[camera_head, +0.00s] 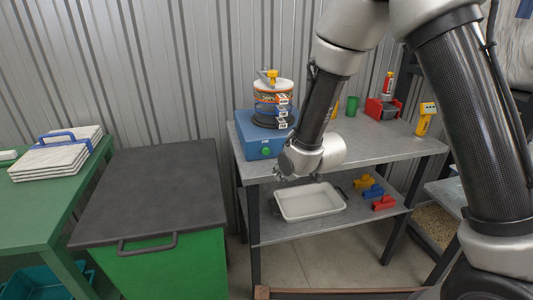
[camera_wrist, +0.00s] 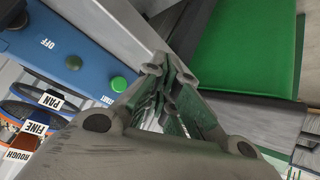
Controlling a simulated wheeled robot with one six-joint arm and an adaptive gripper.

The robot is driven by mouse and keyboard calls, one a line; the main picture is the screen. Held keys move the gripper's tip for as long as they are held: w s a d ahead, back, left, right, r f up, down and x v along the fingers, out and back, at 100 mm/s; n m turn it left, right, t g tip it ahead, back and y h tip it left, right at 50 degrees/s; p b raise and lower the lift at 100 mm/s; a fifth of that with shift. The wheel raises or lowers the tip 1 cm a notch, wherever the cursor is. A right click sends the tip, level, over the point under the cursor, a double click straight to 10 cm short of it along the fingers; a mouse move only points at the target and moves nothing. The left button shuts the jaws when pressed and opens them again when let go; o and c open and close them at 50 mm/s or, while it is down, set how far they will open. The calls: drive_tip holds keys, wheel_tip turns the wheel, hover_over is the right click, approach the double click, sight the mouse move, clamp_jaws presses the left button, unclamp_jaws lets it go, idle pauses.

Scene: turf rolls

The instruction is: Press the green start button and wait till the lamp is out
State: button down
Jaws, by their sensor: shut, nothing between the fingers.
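The blue shaker base (camera_head: 258,137) stands on the left end of the grey table, with a stack of sieves (camera_head: 272,100) on it. Its green start button (camera_head: 265,151) is on the front face. A dark knob marked OFF shows too. My gripper (camera_wrist: 165,66) is shut and empty, to the right of the button in the wrist view, apparently not touching it.
A green bin with a dark lid (camera_head: 150,190) stands left of the table. A white tray (camera_head: 308,201) and several coloured pieces lie on the lower shelf. A green cup (camera_head: 352,105), a red holder (camera_head: 382,108) and a yellow device (camera_head: 426,118) stand further right on the tabletop.

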drive_tip(key=shift+w+a, duration=0.3)
drive_tip(key=shift+w, duration=0.85)
drive_tip(key=shift+w+a, duration=0.35)
drive_tip(key=shift+w, duration=0.8)
drive_tip(key=shift+w+a, duration=0.3)
drive_tip(key=shift+w, duration=0.85)
drive_tip(key=shift+w, duration=0.15)
drive_tip(key=shift+w+a, duration=0.15)
drive_tip(key=shift+w, duration=0.1)
drive_tip(key=shift+w+a, duration=0.15)
drive_tip(key=shift+w, duration=0.35)
drive_tip(key=shift+s, duration=0.1)
drive_tip(key=shift+s+d, duration=0.25)
drive_tip(key=shift+s, duration=0.55)
drive_tip(key=s, duration=0.2)
drive_tip(key=s+d, duration=0.1)
drive_tip(key=s, duration=0.2)
drive_tip(key=shift+d, duration=0.2)
